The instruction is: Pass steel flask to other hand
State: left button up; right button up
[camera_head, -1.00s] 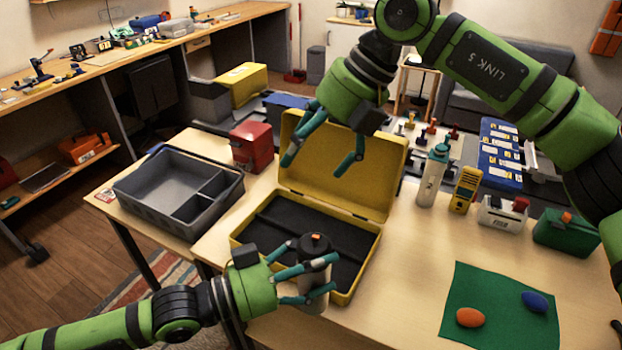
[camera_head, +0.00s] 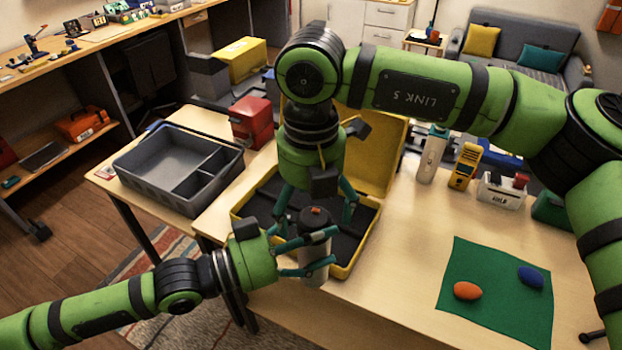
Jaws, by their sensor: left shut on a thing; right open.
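The steel flask (camera_head: 314,250) is a grey cylinder with a dark lid and a small orange mark on top. It stands upright in front of the open yellow case (camera_head: 352,262). My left gripper (camera_head: 312,252) comes in from the left and is shut around the flask's body. My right gripper (camera_head: 318,208) points down from above, with its open fingers on either side of the flask's lid. I cannot tell whether those fingers touch the lid. My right arm hides much of the case's raised lid.
A grey divided tray (camera_head: 180,170) and a red box (camera_head: 251,122) are at the left. A white bottle (camera_head: 432,155), a yellow meter (camera_head: 465,166) and a white box (camera_head: 502,190) stand at the back right. A green cloth (camera_head: 500,290) holds an orange and a blue egg-shaped piece.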

pick_arm(q)
jog(key=shift+r, duration=0.1)
pick_arm(e)
jog(key=shift+f, duration=1.15)
jog(key=c, duration=1.8)
pick_arm(q)
jog(key=o, duration=1.7)
pick_arm(e)
jog(key=shift+a, duration=0.1)
grip_shut()
pick_arm(q)
jog(key=shift+o, duration=0.2)
